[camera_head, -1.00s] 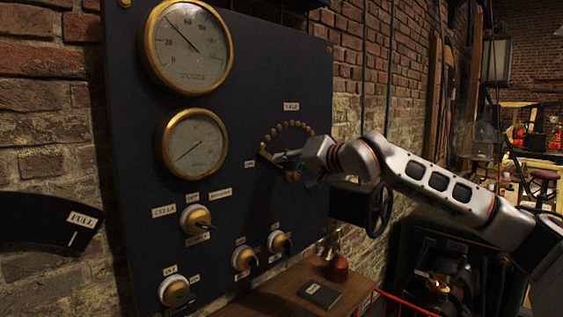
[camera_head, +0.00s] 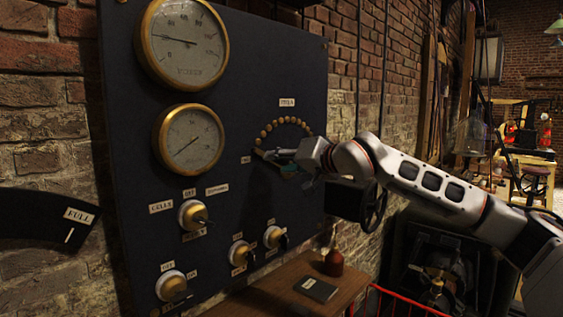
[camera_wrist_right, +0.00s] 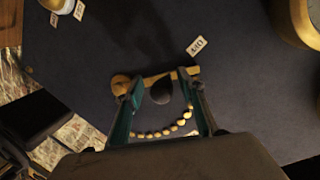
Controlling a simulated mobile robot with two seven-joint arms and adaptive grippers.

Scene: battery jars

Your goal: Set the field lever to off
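The field lever (camera_wrist_right: 183,74) is a brass bar with a dark knob (camera_wrist_right: 162,91). In the right wrist view the bar's far end lies close to the OFF label (camera_wrist_right: 197,46). My right gripper (camera_wrist_right: 162,97) has its teal-padded fingers on either side of the knob, with gaps visible, so it is open around it. In the head view the right gripper (camera_head: 277,157) is at the panel beneath the FIELD label (camera_head: 287,103), beside the left end of the arc of brass studs (camera_head: 285,122). It hides most of the lever there. My left gripper is not in view.
The dark panel (camera_head: 235,75) carries two brass gauges (camera_head: 188,42) (camera_head: 190,139) and several rotary knobs (camera_head: 194,214). Below is a wooden shelf (camera_head: 270,297) with a dark book (camera_head: 316,288) and a red-brown bottle (camera_head: 333,262). A handwheel (camera_head: 374,206) is right of the panel.

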